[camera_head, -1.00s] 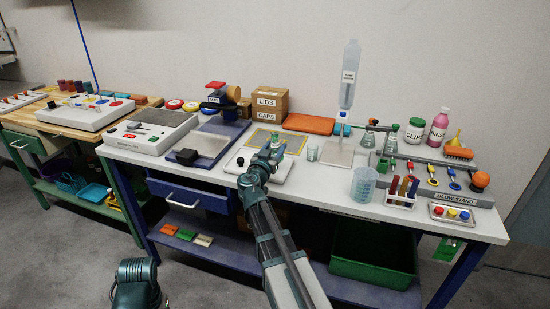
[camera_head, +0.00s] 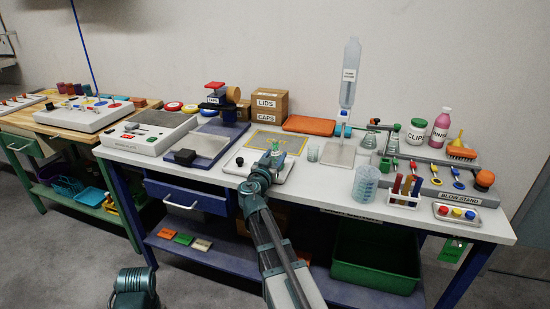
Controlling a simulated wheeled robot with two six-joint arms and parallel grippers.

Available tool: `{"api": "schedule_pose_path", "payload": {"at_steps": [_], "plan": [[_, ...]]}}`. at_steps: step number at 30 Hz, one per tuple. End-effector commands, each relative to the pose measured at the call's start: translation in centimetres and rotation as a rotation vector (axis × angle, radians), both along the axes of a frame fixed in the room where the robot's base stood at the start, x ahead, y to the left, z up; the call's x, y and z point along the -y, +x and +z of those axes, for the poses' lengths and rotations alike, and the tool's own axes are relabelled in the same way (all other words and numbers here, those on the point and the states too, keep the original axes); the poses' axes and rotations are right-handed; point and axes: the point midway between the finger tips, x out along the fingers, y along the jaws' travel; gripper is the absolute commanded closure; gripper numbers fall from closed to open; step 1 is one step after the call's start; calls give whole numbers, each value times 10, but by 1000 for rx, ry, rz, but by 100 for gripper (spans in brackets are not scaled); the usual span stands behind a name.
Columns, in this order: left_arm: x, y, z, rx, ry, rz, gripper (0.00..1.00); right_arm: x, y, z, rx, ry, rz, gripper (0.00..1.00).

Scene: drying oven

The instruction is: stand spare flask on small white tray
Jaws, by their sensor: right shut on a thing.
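My right gripper (camera_head: 268,163) is shut on a small clear flask with a green top (camera_head: 276,148), over the middle of the bench. The gripper hides most of the flask's lower part. The small white tray (camera_head: 285,175) lies under and around the gripper, partly covered by it. I cannot tell whether the flask's base touches the tray. My left arm shows only at the bottom left, and its gripper is out of view.
A black knob (camera_head: 239,161) stands left of the gripper. A yellow-edged mat (camera_head: 262,137) lies behind it, and a small beaker (camera_head: 313,152) stands to the right. A tall bottle on a stand (camera_head: 349,75) rises behind.

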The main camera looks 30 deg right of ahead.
Motion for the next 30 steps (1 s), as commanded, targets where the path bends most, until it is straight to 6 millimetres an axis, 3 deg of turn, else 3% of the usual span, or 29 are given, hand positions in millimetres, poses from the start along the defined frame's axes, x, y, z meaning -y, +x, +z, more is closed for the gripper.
{"api": "schedule_pose_path", "payload": {"at_steps": [1, 6, 17, 30], "plan": [[0, 0, -1, 0, 0, 0, 37, 0, 0, -1, 0, 0, 0, 42], [0, 0, -1, 0, 0, 0, 37, 0, 0, -1, 0, 0, 0, 15], [0, 0, 4, 0, 0, 0, 37, -1, -1, 4, 0, 0, 0, 15], [0, 0, 2, 0, 0, 0, 37, -65, -58, 2, 0, 0, 3, 15]]}}
